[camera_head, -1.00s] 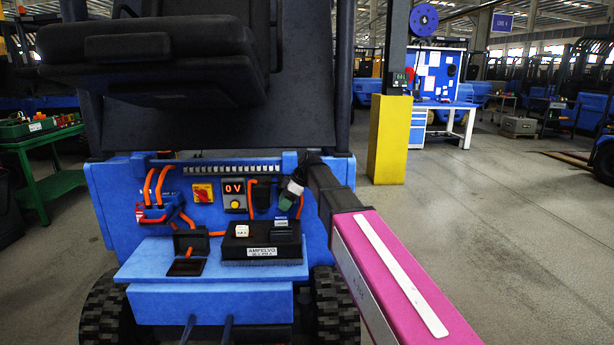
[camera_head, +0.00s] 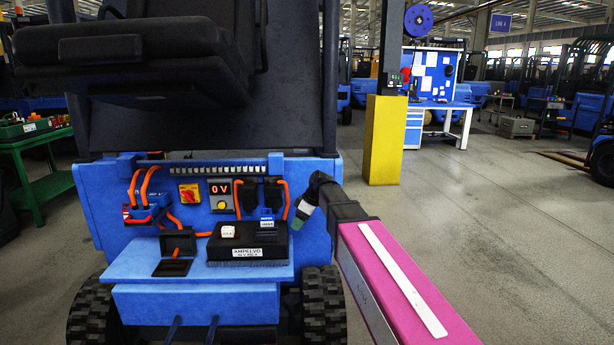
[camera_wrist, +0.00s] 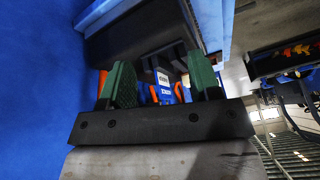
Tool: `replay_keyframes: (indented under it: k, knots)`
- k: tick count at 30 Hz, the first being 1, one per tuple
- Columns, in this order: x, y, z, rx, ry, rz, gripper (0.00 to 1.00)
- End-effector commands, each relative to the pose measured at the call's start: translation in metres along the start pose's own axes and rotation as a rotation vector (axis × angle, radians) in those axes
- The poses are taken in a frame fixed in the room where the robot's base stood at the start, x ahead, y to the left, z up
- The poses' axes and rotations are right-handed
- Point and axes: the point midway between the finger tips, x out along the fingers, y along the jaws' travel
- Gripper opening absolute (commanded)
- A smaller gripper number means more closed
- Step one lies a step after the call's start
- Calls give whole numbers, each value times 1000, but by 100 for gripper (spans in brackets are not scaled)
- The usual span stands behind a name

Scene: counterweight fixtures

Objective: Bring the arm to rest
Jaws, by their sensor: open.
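In the head view a blue labelled piece (camera_head: 267,219) stands at the back of the black charger box (camera_head: 225,252). The gripper is close to that box, and I see no contact.
The panel carries orange cables (camera_head: 147,182), a red-and-yellow switch (camera_head: 189,194) and a display reading 0 V (camera_head: 221,188). A black seat (camera_head: 130,60) overhangs it. A yellow post (camera_head: 384,140) stands behind to the right. Open floor (camera_head: 475,230) lies at the right.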

Motion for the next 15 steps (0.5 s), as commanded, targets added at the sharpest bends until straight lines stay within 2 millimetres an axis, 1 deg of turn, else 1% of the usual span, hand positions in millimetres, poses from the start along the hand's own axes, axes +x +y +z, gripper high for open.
replay_keyframes:
  k: [1,5,8,9,11,12,14,15]
  knots:
    - [5,-5,16,50,-15,8,57]
    - [19,-12,58,205,-61,37,57]
    - [33,-23,102,367,-107,74,57]
    - [38,-29,122,442,-128,92,57]
    - [47,-38,154,562,-159,126,57]
    - [52,-46,174,640,-179,148,57]
    - [58,-57,204,756,-206,185,57]
    - [62,-65,222,829,-223,212,57]
